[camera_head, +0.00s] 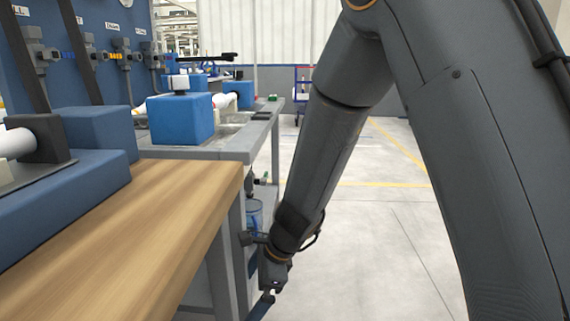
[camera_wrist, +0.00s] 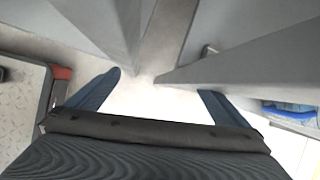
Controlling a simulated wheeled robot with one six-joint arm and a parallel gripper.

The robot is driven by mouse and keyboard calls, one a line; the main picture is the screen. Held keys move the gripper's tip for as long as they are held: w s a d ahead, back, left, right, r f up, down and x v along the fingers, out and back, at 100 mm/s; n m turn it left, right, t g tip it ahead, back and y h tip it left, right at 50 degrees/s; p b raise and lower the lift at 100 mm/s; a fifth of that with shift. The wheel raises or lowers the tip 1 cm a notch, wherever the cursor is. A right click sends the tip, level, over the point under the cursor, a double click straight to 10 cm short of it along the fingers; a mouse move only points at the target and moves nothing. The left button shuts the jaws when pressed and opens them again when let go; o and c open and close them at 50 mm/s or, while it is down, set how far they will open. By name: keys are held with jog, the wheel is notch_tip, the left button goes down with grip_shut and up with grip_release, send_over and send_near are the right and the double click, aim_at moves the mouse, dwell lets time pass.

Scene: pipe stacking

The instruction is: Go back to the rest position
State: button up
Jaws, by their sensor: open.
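My gripper shows in the wrist view (camera_wrist: 158,95) with its two blue fingers spread wide apart and nothing between them. In the head view my arm hangs down beside the workbench, and its wrist end is low, by the bench legs. Only a small part of the gripper (camera_head: 264,303) shows there, near the bottom edge. In the wrist view, grey bench parts stand just beyond the fingers. I cannot tell whether they touch.
A wooden-topped bench (camera_head: 150,230) fills the lower left, with a blue fixture (camera_head: 70,190) holding a white pipe (camera_head: 16,143). A grey table (camera_head: 240,140) behind carries a blue block (camera_head: 181,120). Open floor (camera_head: 375,225) lies to the right.

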jog(key=s+d+r+n+t+h, duration=0.1)
jog(key=s+d+r+n+h, duration=0.15)
jog(key=d+n, duration=0.45)
jog(key=s+d+r+n+h, duration=0.1)
jog(key=s+d+r+n, duration=0.25)
jog(key=d, duration=0.75)
jog(key=s+d+r+n+t+h, duration=0.1)
jog(key=s+d+r+n+h, duration=0.1)
jog(key=d+n, duration=0.55)
jog(key=s+a+r+n+g+y, duration=0.1)
jog(key=s+a+r, duration=0.2)
jog(key=s+a, duration=0.25)
jog(key=s+a+r+n+g+y, duration=0.1)
jog(key=s+a+r+n, duration=0.2)
jog(key=a, duration=0.4)
jog(key=s+a+r, duration=0.3)
jog(key=s+a, duration=0.3)
jog(key=d+r+m+h+p, duration=0.1)
jog(key=d+r+m+p, duration=0.2)
jog(key=d+r+p, duration=0.7)
jog(key=s+d+r+m+p, duration=0.1)
jog(key=d+r+m+p, duration=0.1)
jog(key=d+r+p, duration=0.8)
jog(key=shift+d+r+m+g+h+p, duration=0.35)
jog(key=shift+r+p, duration=2.7)
jog(key=shift+p, duration=4.75)
jog(key=shift+a, duration=0.1)
